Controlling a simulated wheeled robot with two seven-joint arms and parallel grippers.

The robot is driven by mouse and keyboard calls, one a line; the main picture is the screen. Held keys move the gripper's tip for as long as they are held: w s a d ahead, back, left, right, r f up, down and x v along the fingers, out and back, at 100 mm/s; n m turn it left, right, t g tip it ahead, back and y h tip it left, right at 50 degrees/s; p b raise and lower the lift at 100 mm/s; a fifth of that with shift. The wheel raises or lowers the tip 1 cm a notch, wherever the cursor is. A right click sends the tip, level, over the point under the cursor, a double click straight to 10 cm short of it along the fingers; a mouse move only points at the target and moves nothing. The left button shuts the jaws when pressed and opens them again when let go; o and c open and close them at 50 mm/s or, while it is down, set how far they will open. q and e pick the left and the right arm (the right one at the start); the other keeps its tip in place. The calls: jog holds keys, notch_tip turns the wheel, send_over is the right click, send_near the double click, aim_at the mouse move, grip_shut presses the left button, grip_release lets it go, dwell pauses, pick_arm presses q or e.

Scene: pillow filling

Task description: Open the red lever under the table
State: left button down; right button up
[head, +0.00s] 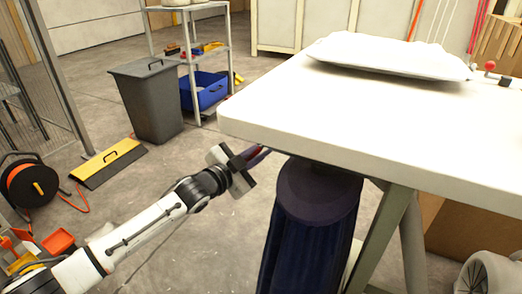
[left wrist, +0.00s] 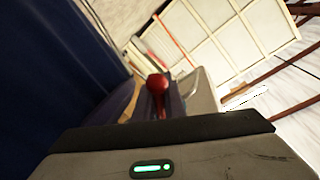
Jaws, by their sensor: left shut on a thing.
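The red lever (head: 256,153) shows as a small bit of red under the near left corner of the white table (head: 300,112). In the left wrist view its round red knob (left wrist: 157,84) stands just beyond the gripper's body. My left gripper (head: 262,152) reaches in from the left below the table edge and is shut on the lever. The gripper's fingers and the table edge hide most of the lever. A dark blue, cloth-like column (head: 308,240) hangs under the table, just right of the gripper. My right gripper is not in view.
A white pillow (head: 390,55) lies on the table, with a small red-knobbed device (head: 490,66) at its right. The table leg (head: 380,240) stands right of the column. A grey bin (head: 148,100), yellow-black ramp (head: 108,163) and orange cable reel (head: 30,183) stand on the floor at left.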

aim_at(248, 160)
pick_arm(q)
jog(key=shift+a+f+y, duration=0.3)
jog(key=shift+a+f, duration=0.05)
jog(key=shift+f, duration=0.3)
jog(key=c, duration=1.7)
grip_release()
jog(key=shift+c, duration=0.2)
jog(key=shift+r, duration=0.35)
jog(key=p+v, duration=0.2)
jog(key=v, duration=0.8)
jog(key=shift+s+a+f+p, duration=0.1)
jog(key=shift+p, duration=0.3)
